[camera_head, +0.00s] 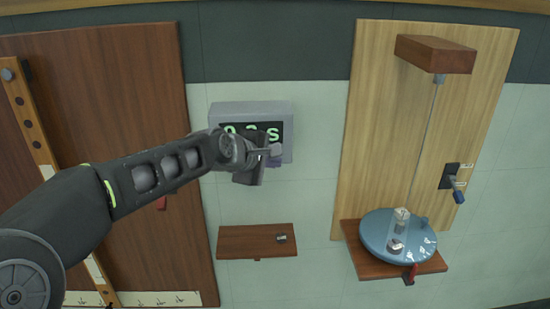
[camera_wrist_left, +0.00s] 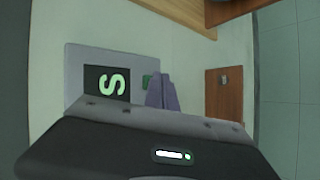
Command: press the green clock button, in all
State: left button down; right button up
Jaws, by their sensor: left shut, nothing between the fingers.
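The clock is a grey wall box (camera_head: 250,108) with a dark display and glowing green characters, the last an "s". My left arm comes in from the left and covers the lower middle of the clock. My left gripper (camera_head: 274,155) is shut and empty at the clock's lower right. In the left wrist view the clock (camera_wrist_left: 75,70) is turned sideways. The green button (camera_wrist_left: 146,81) shows there as a small patch beside the purple-grey fingers (camera_wrist_left: 163,92), which partly cover it. I cannot tell whether they touch it. The button is hidden in the head view.
A small brown shelf (camera_head: 240,242) with a small dark item is below the clock. On the right, a light wood panel (camera_head: 375,120) carries a bracket with a cord and a blue round plate (camera_head: 375,235). A dark wood panel (camera_head: 130,80) is at left.

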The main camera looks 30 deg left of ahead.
dwell(0.5)
pick_arm(q)
jog(key=shift+s+d, duration=0.4)
jog(key=shift+s, duration=0.35)
jog(key=s+d, duration=0.1)
jog(key=s, duration=0.2)
jog(key=s+d+b, duration=0.1)
jog(key=shift+s+d, duration=0.2)
jog(key=shift+d, duration=0.1)
dwell(0.8)
